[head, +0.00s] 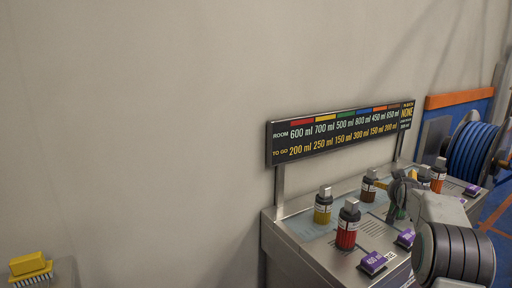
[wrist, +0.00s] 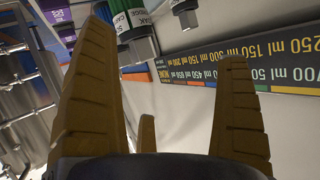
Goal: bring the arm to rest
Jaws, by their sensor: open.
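My gripper (head: 402,194) is at the right of the head view, above the grey bench and among the capped bottles. My arm comes up from the lower right and hides part of the bench behind it. In the wrist view my gripper (wrist: 168,50) shows its yellow-brown fingers spread wide apart, with nothing between them. A green-banded bottle (wrist: 122,30) shows upside down beyond the fingers, apart from them as far as I can tell.
The grey bench (head: 300,252) carries a yellow bottle (head: 323,206), a red bottle (head: 348,226), a brownish bottle (head: 369,187) and purple tags (head: 373,262). A dark volume board (head: 340,132) stands behind. A blue hose reel (head: 472,152) is at far right, a yellow brush (head: 28,265) at lower left.

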